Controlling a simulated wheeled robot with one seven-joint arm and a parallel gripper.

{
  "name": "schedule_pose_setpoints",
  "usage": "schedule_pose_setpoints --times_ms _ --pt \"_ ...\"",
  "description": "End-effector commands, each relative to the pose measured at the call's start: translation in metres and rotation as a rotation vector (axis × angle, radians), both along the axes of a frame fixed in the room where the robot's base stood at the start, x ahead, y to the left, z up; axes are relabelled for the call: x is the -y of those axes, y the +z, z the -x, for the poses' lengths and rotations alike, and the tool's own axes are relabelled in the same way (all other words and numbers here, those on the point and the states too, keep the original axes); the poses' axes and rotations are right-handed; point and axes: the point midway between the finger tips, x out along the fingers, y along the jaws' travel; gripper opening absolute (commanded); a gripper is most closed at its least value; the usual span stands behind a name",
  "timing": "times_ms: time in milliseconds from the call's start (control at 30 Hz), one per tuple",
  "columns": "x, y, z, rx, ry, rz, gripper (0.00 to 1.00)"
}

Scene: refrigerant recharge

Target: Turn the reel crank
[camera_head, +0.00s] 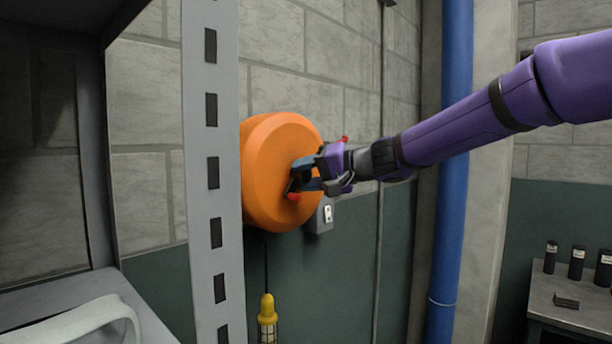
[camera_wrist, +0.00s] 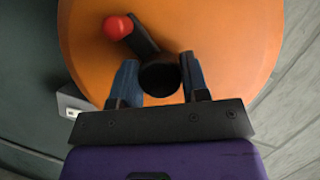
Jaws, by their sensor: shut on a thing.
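The orange reel (camera_head: 262,170) is a round drum on the wall, and its face fills much of the wrist view (camera_wrist: 225,45). Its crank has a black round hub (camera_wrist: 160,76) and a short black arm (camera_wrist: 141,38) that runs up and left in the wrist view to a red knob (camera_wrist: 117,27). The red knob also shows in the head view (camera_head: 293,197), low beside my fingers. My gripper (camera_head: 303,177) is at the reel's face, with its two blue fingers on either side of the hub, shut on it. The fingers hide part of the crank in the head view.
A grey perforated post (camera_head: 212,200) stands close left of the reel. A small grey switch box (camera_head: 321,215) is below right. A yellow lamp (camera_head: 267,312) hangs on a cord under the reel. A blue pipe (camera_head: 448,210) runs behind my arm.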

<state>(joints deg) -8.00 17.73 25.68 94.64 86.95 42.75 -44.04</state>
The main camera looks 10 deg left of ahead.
Motion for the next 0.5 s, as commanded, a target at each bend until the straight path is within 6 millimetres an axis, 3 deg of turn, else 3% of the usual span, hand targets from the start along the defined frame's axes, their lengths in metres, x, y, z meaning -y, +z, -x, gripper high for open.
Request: schedule_pose_setpoints --times_ms 500 --pt "0.0014 -0.0024 -0.0015 -0.425 -0.003 -0.247 0.18"
